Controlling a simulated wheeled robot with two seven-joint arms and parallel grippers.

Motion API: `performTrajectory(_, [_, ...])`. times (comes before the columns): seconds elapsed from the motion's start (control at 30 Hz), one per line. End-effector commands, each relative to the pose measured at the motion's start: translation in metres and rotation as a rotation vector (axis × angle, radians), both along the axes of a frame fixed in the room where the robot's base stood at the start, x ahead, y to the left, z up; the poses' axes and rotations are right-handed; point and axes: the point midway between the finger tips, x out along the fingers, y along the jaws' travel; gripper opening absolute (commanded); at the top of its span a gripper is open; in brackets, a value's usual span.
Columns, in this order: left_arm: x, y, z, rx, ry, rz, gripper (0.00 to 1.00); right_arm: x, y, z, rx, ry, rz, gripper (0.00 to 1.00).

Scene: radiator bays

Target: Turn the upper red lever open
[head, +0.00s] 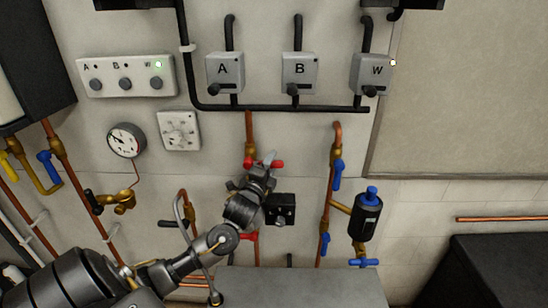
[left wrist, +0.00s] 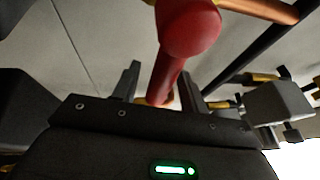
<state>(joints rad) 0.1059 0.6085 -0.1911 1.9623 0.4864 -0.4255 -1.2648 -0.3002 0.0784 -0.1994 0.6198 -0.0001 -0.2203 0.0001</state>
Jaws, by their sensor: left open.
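The upper red lever (head: 277,164) sits on a copper pipe (head: 249,130) in the middle of the wall in the head view. My left gripper (head: 262,168) is at this lever and hides part of it and its valve. In the left wrist view the red lever (left wrist: 188,30) looms large, and its arm runs down between the two open fingers of my left gripper (left wrist: 160,85). I cannot tell whether a finger touches it. A lower red lever (head: 249,237) shows below my wrist, partly hidden. My right gripper is not in view.
A black box (head: 281,209) is close right of my wrist. A copper pipe with blue levers (head: 338,175) and a black-and-blue canister (head: 366,215) stand further right. A gauge (head: 126,140) and a dial plate (head: 179,130) are on the left. A grey box top (head: 300,285) lies below.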

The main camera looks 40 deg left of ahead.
Motion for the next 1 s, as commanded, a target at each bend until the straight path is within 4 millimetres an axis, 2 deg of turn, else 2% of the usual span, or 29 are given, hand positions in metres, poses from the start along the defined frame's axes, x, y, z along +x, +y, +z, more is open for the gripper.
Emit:
performTrajectory(0.17, [0.0131, 0.0029, 0.0026, -0.001, 0.002, -0.001, 0.43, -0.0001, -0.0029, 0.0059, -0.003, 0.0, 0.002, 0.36])
performTrajectory(0.47, [0.015, 0.0031, 0.0018, -0.001, 0.002, -0.002, 0.43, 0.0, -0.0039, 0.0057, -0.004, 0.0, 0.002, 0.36])
performTrajectory(0.8, [0.0151, 0.003, 0.0017, -0.001, 0.002, -0.002, 0.0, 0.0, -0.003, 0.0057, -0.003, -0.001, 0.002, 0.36])
performTrajectory(1.0, [0.0152, 0.0008, 0.0015, -0.002, 0.002, -0.002, 0.0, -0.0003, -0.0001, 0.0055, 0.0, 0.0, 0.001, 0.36])
